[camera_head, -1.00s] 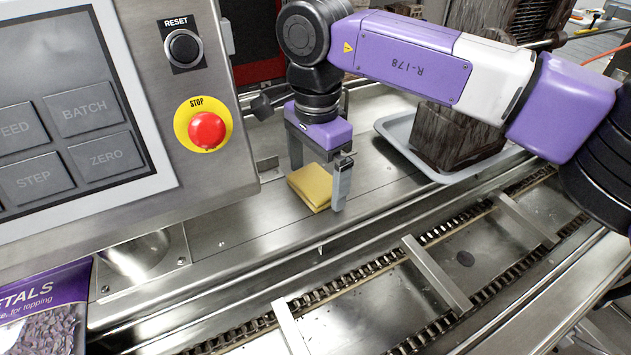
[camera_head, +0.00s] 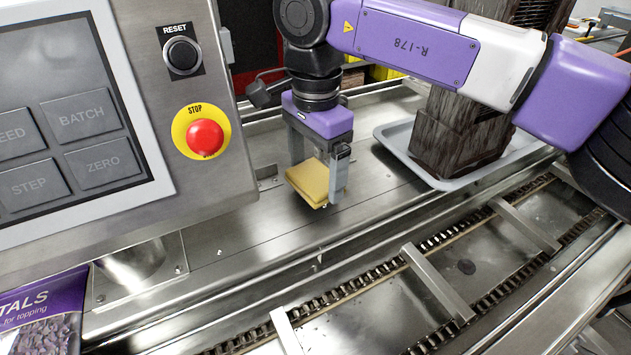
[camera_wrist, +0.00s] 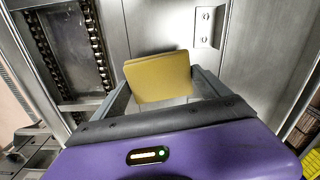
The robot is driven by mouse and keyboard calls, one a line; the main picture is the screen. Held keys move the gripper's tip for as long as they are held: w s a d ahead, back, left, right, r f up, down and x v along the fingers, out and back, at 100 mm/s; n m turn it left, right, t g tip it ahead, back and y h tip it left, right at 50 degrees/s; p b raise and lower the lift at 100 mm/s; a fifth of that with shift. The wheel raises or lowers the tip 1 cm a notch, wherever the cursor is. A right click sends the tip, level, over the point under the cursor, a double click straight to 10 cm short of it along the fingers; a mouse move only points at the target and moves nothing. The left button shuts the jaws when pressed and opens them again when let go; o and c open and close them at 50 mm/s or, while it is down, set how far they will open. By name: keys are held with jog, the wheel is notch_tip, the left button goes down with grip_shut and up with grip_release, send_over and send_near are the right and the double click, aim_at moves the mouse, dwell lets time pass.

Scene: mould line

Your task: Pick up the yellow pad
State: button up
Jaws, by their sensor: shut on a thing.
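The yellow pad (camera_head: 309,182) is a small folded, cushion-like square. It is held between the two fingers of my gripper (camera_head: 318,172), tilted a little and just above the steel ledge (camera_head: 240,235). In the wrist view the pad (camera_wrist: 158,76) shows between the fingertips of my gripper (camera_wrist: 163,85), with its broad face toward the camera. The far finger is partly hidden behind the pad in the head view.
The control panel with a red stop button (camera_head: 205,138) stands close on the left. A grey tray (camera_head: 398,150) with a dark brown block (camera_head: 462,140) is to the right. A chain conveyor (camera_head: 370,305) runs in front. A purple bag (camera_head: 42,315) is at lower left.

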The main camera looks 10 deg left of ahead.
aim_at(316, 176)
notch_tip(316, 176, up, 17)
jog(key=b, duration=0.1)
dwell(0.3)
jog(key=o, duration=0.6)
jog(key=c, duration=0.4)
jog(key=shift+c, duration=0.2)
